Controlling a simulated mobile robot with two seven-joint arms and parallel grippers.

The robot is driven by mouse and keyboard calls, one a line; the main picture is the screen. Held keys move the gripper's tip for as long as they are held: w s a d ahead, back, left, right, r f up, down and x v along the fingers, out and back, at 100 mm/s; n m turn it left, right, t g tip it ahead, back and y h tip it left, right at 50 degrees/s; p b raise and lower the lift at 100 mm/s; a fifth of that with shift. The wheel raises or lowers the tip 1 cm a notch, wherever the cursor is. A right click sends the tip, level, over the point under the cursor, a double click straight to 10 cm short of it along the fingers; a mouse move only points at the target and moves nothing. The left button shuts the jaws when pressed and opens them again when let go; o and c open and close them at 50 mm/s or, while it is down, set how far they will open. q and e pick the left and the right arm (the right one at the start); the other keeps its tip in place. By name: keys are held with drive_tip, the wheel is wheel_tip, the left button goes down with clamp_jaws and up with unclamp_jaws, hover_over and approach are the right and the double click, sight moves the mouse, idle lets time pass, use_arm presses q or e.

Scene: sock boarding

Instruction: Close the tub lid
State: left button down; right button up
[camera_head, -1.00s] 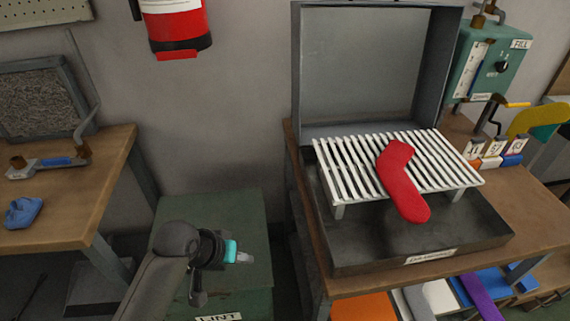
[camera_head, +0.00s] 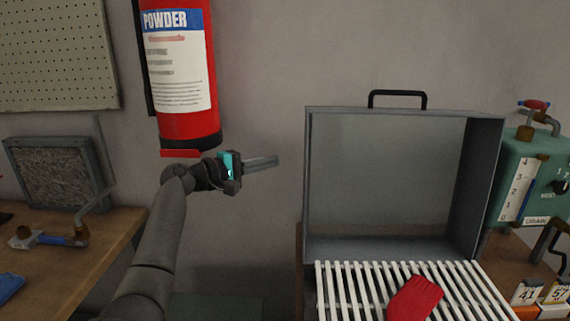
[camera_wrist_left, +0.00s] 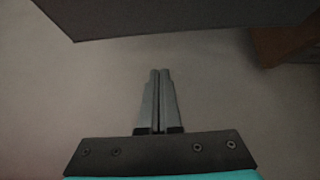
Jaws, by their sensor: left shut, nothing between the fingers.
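The tub lid (camera_head: 385,185) is a grey, shallow box-like cover standing upright and open behind the rack, with a black handle (camera_head: 397,93) on its top edge. A white slatted rack (camera_head: 345,290) is in front of it, with a red sock (camera_head: 415,298) lying on it. The tub below the rack is cut off by the head view. My left gripper (camera_head: 275,161) is shut and empty, raised left of the lid and apart from it. Its closed fingers (camera_wrist_left: 158,75) also show in the left wrist view, with a dark grey panel above them. My right gripper is not in view.
A red fire extinguisher (camera_head: 183,80) hangs on the wall just above my left gripper. A teal dispenser (camera_head: 530,175) with a pipe stands right of the lid. A wooden bench (camera_head: 95,265) is at the left. The wall between extinguisher and lid is clear.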

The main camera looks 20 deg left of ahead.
use_arm(q)
drive_tip(key=w+d+b, duration=0.1)
drive_tip(key=w+d, duration=0.2)
drive_tip(key=d, duration=0.3)
drive_tip(key=shift+w+f+b, duration=0.2)
drive_tip(key=shift+w+b, duration=0.2)
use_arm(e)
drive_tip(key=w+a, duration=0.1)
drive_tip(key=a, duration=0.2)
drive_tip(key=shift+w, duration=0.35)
